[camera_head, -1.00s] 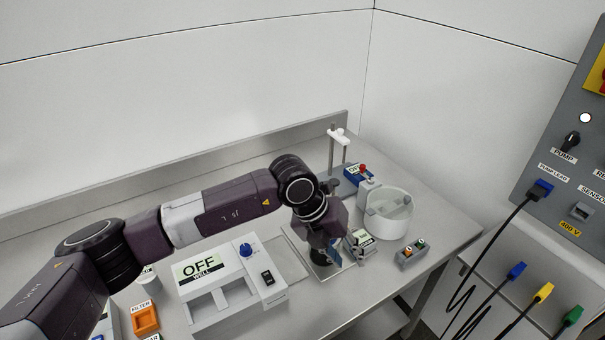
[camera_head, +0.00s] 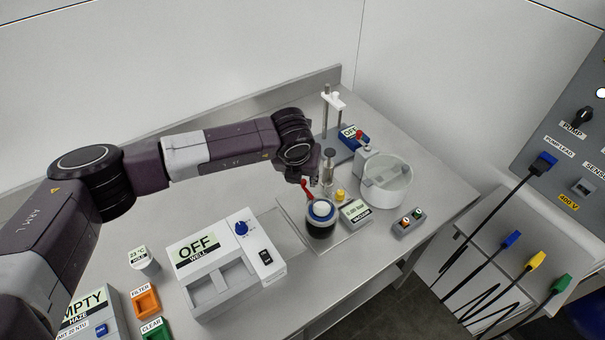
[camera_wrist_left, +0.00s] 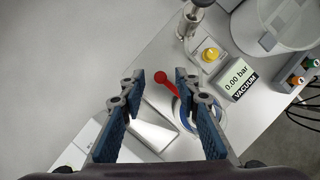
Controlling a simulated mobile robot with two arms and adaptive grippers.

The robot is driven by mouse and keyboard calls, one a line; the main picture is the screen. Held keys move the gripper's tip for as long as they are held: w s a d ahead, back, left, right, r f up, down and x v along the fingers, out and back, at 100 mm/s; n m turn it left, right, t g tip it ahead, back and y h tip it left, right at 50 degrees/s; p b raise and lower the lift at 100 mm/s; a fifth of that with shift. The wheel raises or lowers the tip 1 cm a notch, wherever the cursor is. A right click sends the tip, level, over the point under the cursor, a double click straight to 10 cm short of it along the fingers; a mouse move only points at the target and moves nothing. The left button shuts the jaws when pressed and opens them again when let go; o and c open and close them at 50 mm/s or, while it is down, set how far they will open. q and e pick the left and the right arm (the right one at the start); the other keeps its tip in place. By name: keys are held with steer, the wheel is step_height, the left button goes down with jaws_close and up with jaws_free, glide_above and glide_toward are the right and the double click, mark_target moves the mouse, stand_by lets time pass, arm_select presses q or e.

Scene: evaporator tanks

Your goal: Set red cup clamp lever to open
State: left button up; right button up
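The cup (camera_head: 320,229) stands on a plate on the bench, dark-bodied with a blue ring and white top. Its red clamp lever (camera_head: 306,190) rises at the cup's left rear side in the head view. In the left wrist view the red lever (camera_wrist_left: 168,89) has a round end and runs toward the blue-ringed cup rim (camera_wrist_left: 222,110), which a finger partly hides. My left gripper (camera_wrist_left: 160,77) is open, with the lever's round end in the gap between its fingertips; contact is not visible. In the head view its fingers are mostly hidden behind its wrist. My right gripper is out of view.
A vacuum gauge (camera_head: 355,212) and yellow knob (camera_head: 340,194) sit right of the cup. A clear round vessel (camera_head: 387,184) and stand (camera_head: 333,100) are behind. The OFF well unit (camera_head: 215,265) is left. A small button box (camera_head: 409,222) lies near the bench edge.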

arm_select(q)
steer(key=shift+w+f, duration=0.1)
steer(key=shift+f, duration=0.2)
steer(key=shift+c, duration=0.8)
steer(key=c, duration=0.5)
jaws_close()
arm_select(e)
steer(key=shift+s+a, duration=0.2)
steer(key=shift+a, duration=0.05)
